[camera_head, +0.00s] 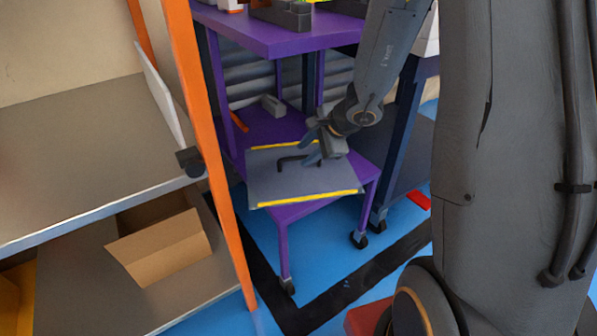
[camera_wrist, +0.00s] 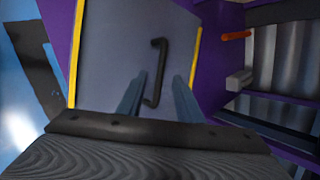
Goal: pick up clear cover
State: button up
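The clear cover (camera_head: 275,185) is a flat grey-looking panel with yellow strips along two opposite edges. It lies on the lower shelf of a purple cart, and it also fills the middle of the wrist view (camera_wrist: 110,60). A black bar handle (camera_wrist: 155,75) stands on its top face. My gripper (camera_head: 311,150) is over the cover near the handle. In the wrist view my gripper (camera_wrist: 158,100) is open, with one finger on each side of the handle's line and clear gaps to it. I cannot tell the exact height of the fingertips above the cover.
The purple cart's upper shelf (camera_head: 270,36) is above and behind the cover and carries dark bins. An orange post (camera_head: 208,130) stands left of the cart. A grey bench (camera_head: 85,145) is at left, with a cardboard box (camera_head: 160,247) below. Blue floor is in front.

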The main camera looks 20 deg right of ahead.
jog(key=shift+b+x, duration=0.35)
jog(key=shift+x, duration=1.1)
jog(key=shift+s, duration=0.1)
grip_shut()
